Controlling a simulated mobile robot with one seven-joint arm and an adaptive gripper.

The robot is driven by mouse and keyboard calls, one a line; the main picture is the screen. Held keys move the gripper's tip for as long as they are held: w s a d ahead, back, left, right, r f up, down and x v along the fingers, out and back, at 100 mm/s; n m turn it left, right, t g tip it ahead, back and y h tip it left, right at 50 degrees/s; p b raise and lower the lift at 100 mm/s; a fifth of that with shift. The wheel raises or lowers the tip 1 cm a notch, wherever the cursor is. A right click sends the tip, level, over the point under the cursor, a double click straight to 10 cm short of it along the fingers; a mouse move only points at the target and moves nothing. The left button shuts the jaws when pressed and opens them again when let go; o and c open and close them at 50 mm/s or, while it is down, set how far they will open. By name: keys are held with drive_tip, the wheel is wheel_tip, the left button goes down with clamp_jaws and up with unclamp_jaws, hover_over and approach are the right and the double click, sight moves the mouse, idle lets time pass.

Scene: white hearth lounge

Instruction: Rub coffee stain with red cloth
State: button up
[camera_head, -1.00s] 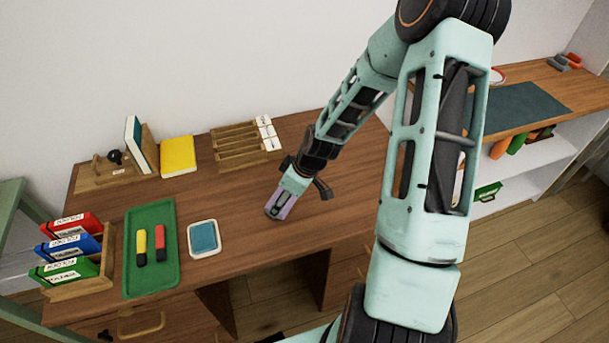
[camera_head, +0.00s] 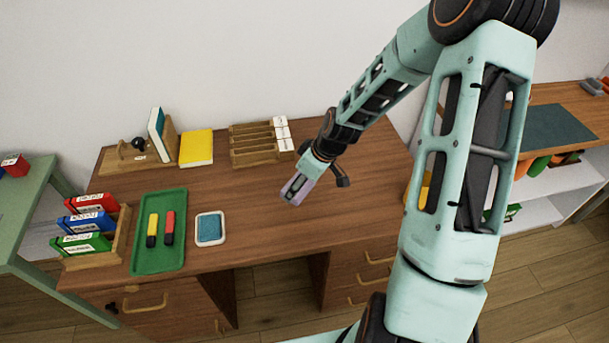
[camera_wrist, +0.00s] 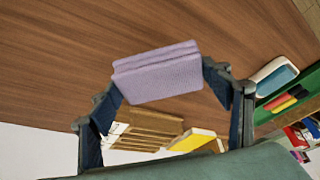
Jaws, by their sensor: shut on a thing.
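My gripper (camera_head: 297,188) is over the middle of the brown desk, low and tilted. It is shut on a folded lilac cloth, which fills the space between the two dark fingers in the wrist view (camera_wrist: 157,72). The held cloth looks lilac, not red. I cannot tell whether it touches the desk top (camera_head: 255,205). I make out no red cloth and no coffee stain in either view; my arm hides part of the desk's right side.
A blue pad in a white tray (camera_head: 199,228) and a green tray (camera_head: 146,262) with yellow and red markers lie left of my gripper. Folders (camera_head: 84,243), a yellow book (camera_head: 196,149) and a wooden rack (camera_head: 250,157) stand around. The desk's front middle is clear.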

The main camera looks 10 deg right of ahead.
drive_tip(key=shift+r+p, duration=0.55)
drive_tip(key=shift+r, duration=0.7)
